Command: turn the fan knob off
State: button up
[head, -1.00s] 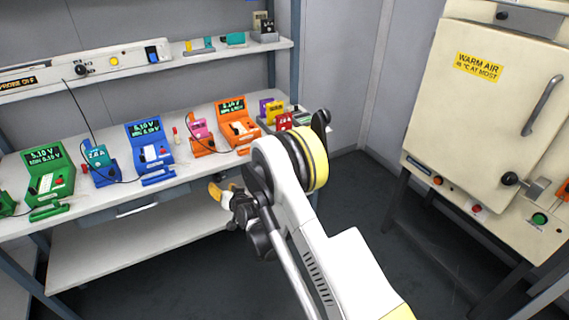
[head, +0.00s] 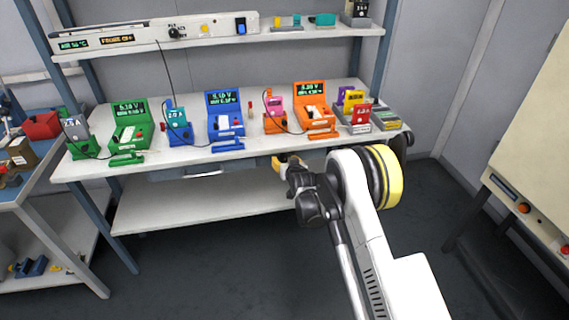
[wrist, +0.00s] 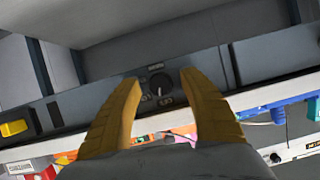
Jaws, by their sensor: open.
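A round dark knob (wrist: 160,83) with a pale pointer line sits on a dark panel (wrist: 100,98) in the wrist view. Small white lettering surrounds it, too small to read, so I cannot confirm it is the fan knob. My gripper (wrist: 160,77) has its two yellow fingers spread in the picture on either side of the knob, with nothing between them. I cannot tell how far the fingertips are from the panel. In the head view my gripper (head: 283,161) is at the front edge of the workbench, and this knob is hidden there.
The white workbench (head: 208,157) carries several coloured testers and a rack of cells. Above it, a shelf holds a white control strip (head: 110,38) with another black knob (head: 174,33). A cream cabinet (head: 540,150) stands at right. A blue-topped table (head: 40,177) stands at left.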

jog(key=shift+c, duration=0.2)
grip_shut()
jog(key=shift+n+h, duration=0.7)
jog(key=shift+n, duration=0.4)
jog(key=shift+o, duration=0.2)
grip_release()
